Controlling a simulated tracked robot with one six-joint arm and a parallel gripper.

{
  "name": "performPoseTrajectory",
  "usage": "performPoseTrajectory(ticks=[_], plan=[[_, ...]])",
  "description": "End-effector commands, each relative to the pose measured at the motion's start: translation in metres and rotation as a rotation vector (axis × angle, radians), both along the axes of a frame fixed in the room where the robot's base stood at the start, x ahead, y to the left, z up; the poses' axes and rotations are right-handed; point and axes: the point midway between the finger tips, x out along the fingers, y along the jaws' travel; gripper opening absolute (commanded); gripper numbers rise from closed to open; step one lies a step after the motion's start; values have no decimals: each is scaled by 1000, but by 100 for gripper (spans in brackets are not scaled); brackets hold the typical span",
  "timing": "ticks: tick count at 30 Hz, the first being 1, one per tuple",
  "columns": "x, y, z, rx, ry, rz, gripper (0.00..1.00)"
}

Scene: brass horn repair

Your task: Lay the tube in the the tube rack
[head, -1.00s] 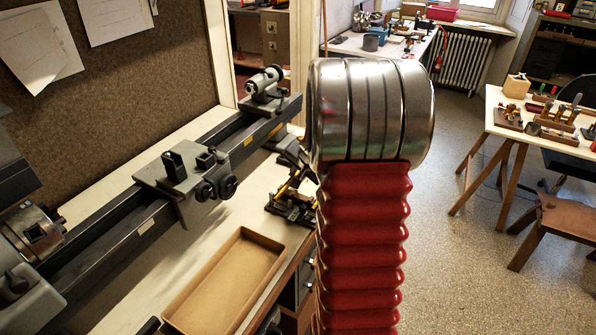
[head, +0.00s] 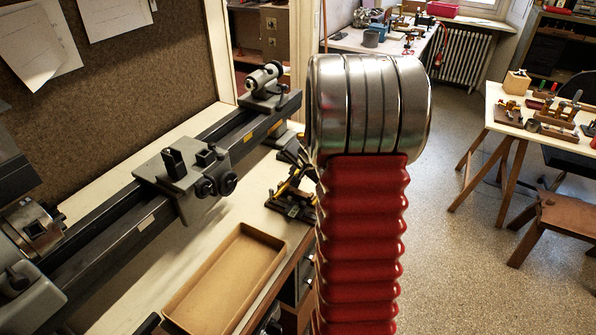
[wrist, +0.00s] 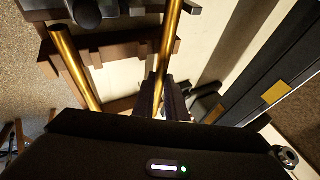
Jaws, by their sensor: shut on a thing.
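In the wrist view my gripper (wrist: 164,95) is shut on a slim brass tube (wrist: 170,45), which runs away from the fingers towards the top edge. The brown wooden tube rack (wrist: 115,45) lies beyond and below the held tube, left of the fingers. I cannot tell whether the held tube touches it. A second brass tube (wrist: 74,62) lies slanted at the rack's left side. In the head view my red-sleeved arm hides the gripper; a dark object with yellow bars (head: 291,198) shows beside it, too partly hidden to identify surely.
A lathe (head: 185,165) runs along the bench at left in the head view; its dark bed (wrist: 270,90) seems to show at right in the wrist view. An empty shallow tray (head: 225,280) sits on the bench front. Another table (head: 540,130) stands at right across open floor.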

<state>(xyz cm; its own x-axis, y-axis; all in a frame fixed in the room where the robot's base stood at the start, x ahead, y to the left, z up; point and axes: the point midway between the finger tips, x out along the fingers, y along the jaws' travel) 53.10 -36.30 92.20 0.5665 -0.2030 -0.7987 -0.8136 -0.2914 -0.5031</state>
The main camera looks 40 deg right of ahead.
Motion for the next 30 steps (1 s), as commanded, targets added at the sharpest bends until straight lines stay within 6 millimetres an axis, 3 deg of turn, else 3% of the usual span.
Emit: performPoseTrajectory(ticks=[14, 15, 24, 30], plan=[[0, 0, -6, -1, 1, -1, 0], [0, 0, -6, -1, 0, -1, 12], [0, 0, -6, -1, 1, -1, 34], [0, 0, -6, -1, 1, -1, 34]])
